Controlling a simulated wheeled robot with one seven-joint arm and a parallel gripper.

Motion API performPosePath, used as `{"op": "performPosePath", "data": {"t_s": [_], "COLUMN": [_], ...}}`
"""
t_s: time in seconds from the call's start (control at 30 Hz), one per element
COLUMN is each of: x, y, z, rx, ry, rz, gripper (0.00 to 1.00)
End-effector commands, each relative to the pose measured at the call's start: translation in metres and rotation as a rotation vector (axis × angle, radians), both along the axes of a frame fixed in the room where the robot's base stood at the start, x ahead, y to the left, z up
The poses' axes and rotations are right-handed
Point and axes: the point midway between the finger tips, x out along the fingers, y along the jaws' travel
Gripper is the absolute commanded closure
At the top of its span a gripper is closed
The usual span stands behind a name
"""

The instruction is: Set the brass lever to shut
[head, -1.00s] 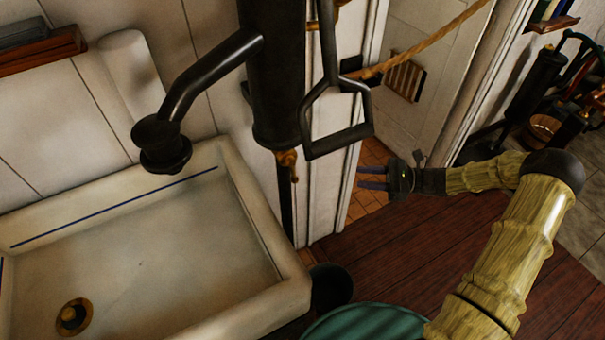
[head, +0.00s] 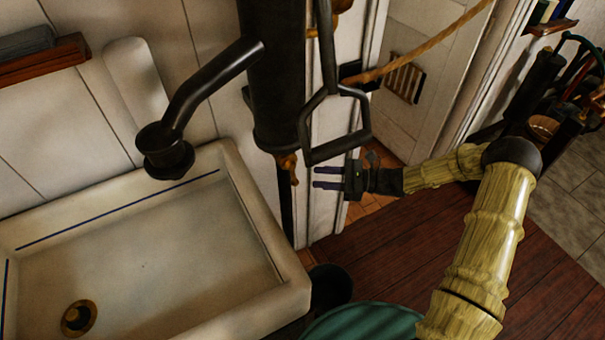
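The brass lever (head: 287,166) is a small brass piece at the foot of the black pump cylinder (head: 280,90), beside the sink's back right corner. It hangs downward, its tip pointing toward the floor. My gripper (head: 316,177) is to the right of the lever in the picture, with its fingers pointing left at it. The two dark fingers are apart with nothing between them. They look close to the lever but do not appear to touch it; the depth between them is hard to tell.
A black pump handle with a looped grip (head: 334,125) hangs just above my gripper. The white sink (head: 297,290) with a black spout (head: 205,85) above it is at left. A rope (head: 430,45) crosses at upper right. Dark wood floor (head: 400,250) lies below my arm.

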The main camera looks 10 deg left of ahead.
Motion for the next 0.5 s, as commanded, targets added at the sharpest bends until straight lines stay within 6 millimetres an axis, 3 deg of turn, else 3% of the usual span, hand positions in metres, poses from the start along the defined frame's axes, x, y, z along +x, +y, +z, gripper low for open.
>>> {"op": "performPosePath", "data": {"t_s": [0.23, 0.5], "x": [-0.003, -0.004], "y": [0.043, 0.059], "z": [0.001, 0.000], "rx": [0.001, 0.000], "ry": [0.002, 0.001], "rz": [0.003, 0.000], "gripper": [0.67, 0.67]}}
